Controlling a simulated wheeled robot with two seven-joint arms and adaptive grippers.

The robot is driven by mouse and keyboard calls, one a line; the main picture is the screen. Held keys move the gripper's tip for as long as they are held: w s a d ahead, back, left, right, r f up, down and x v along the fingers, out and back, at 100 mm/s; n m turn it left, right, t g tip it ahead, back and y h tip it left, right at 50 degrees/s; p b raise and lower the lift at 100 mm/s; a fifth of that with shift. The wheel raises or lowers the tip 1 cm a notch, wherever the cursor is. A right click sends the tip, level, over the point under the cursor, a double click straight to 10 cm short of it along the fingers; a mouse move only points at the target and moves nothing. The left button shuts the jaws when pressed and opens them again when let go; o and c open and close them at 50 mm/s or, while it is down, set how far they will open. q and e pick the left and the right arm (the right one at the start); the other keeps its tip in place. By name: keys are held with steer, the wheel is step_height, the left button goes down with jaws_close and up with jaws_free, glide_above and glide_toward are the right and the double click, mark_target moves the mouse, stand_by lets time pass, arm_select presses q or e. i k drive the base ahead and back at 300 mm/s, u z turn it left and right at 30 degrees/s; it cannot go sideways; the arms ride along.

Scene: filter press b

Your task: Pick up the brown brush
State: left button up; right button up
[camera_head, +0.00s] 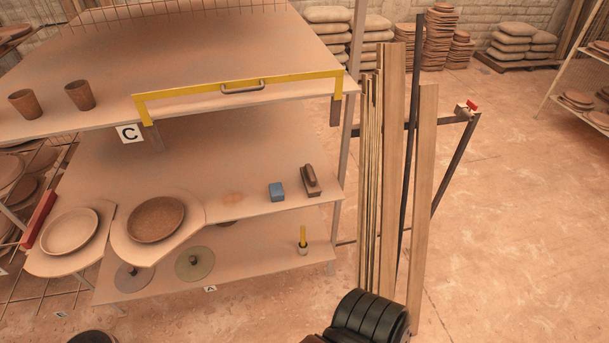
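The brown brush (310,182) sits on the middle shelf (235,165) of the rack, near its right end. It looks like a dark brown block with a raised grip on top and a paler edge below. A small blue block (276,192) lies just left of it, with a narrow gap between them. Neither of my grippers can be made out in the head view, and nothing touches the brush.
The top shelf (200,60) has a yellow frame with a handle on its front edge and overhangs the middle shelf. Plates stand on the left boards. Upright planks (420,190) lean right of the rack.

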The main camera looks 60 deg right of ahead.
mark_target(313, 188)
steer(key=z, duration=2.05)
